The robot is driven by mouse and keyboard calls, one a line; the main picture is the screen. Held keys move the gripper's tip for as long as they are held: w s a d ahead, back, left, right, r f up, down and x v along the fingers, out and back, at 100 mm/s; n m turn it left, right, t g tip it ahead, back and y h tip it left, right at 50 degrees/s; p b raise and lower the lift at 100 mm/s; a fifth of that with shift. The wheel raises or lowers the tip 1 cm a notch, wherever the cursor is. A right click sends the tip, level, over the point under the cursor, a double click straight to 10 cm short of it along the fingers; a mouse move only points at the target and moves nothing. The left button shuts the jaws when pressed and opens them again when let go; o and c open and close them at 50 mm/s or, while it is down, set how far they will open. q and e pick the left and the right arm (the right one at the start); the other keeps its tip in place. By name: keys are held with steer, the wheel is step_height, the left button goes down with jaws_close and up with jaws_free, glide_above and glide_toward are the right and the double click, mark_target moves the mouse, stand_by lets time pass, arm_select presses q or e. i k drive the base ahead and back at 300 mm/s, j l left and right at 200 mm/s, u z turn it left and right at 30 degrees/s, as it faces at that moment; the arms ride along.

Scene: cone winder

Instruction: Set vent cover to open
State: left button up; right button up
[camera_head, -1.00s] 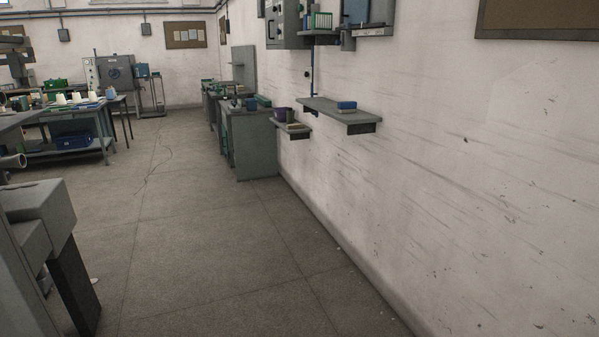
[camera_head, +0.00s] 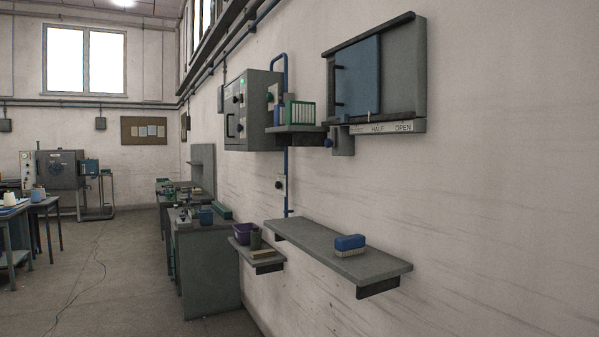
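The vent cover (camera_head: 357,80) is a blue sliding panel with dark handles on its left side. It sits in the left part of a grey wall frame (camera_head: 403,72) between a top and a bottom rail. A pale label strip (camera_head: 390,128) under the frame reads HALF and OPEN, with OPEN at the right end; the word at its left end is hard to read. The panel is left of the OPEN mark, and grey plate shows to its right. Neither of my grippers is in view.
A grey control box (camera_head: 251,110) and a small shelf (camera_head: 297,129) with a green-and-white rack are left of the vent. Below, a wall shelf (camera_head: 320,247) bears a blue brush (camera_head: 350,245). Workbenches (camera_head: 208,262) stand farther along the wall. The floor at left is open.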

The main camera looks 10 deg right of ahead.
mark_target(356, 71)
steer(key=i+z, duration=0.1)
steer(key=i, duration=0.4)
steer(key=i+j+z, duration=0.1)
steer(key=i, duration=0.45)
steer(key=i+j, duration=0.1)
steer(key=i, duration=0.4)
steer(key=i+j+z, duration=0.15)
steer(key=i, duration=0.35)
